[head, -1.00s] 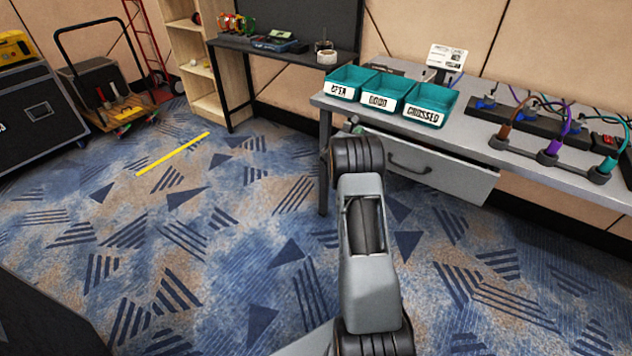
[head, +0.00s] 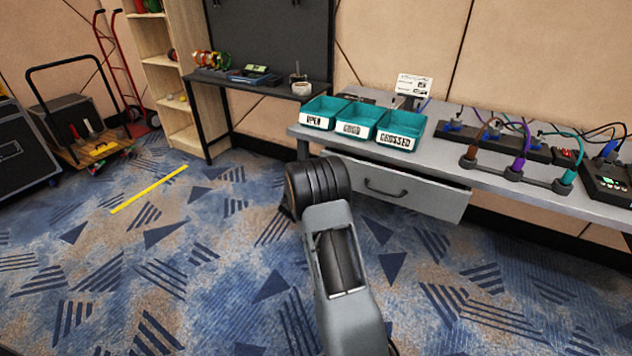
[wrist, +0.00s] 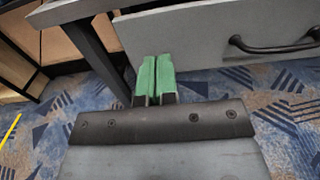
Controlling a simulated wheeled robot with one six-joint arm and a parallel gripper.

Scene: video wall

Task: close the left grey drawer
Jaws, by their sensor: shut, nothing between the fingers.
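The grey drawer (head: 425,196) hangs under the left part of the bench, with a dark bar handle (head: 385,190). Its front stands a little out from under the bench top, so it is partly open. In the wrist view the drawer front (wrist: 195,40) fills the upper middle, with the handle (wrist: 275,44) at the right. My gripper (wrist: 156,62) shows there as two green fingers pressed together, empty, in front of the drawer's lower left part. I cannot tell whether they touch it. In the head view my arm hides the gripper and the drawer's left end.
The bench top (head: 465,165) carries teal bins (head: 362,120), cables and a black device (head: 608,180). A dark bench leg (wrist: 95,50) stands left of my fingers. A black side table (head: 262,85) and wooden shelf (head: 170,70) are at the back left.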

